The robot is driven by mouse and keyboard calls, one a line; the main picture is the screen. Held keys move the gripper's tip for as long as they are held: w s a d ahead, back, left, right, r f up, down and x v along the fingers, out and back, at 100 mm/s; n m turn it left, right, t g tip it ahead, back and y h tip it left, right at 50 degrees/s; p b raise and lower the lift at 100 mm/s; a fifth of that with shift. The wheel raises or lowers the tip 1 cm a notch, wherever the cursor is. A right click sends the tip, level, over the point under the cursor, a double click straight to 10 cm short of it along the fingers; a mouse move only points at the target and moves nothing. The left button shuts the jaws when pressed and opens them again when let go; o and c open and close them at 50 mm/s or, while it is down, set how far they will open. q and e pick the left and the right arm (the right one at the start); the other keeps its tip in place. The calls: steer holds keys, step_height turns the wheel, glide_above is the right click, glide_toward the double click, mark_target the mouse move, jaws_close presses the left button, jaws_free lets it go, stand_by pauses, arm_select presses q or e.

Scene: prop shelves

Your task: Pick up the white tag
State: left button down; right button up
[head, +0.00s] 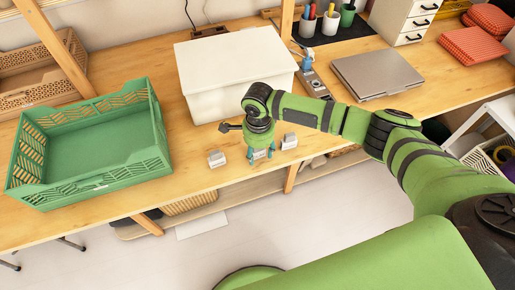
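Three small white tags stand in a row near the front edge of the wooden table: a left one (217,159), a middle one (259,154) and a right one (289,141). My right gripper (261,153) points down over the middle tag. Its teal fingertips are spread apart, one at each side of that tag. I cannot make out whether they touch it. The gripper's body hides the space just above this tag. My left gripper is not in view.
A green crate (62,189) stands to the left, and a white lidded box (230,52) stands behind the gripper. A closed laptop (376,74) lies to the right. The table's front edge is close to the tags. Bare wood lies between crate and tags.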

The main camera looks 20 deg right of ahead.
steer(key=c, duration=0.5)
steer(key=shift+c, duration=0.2)
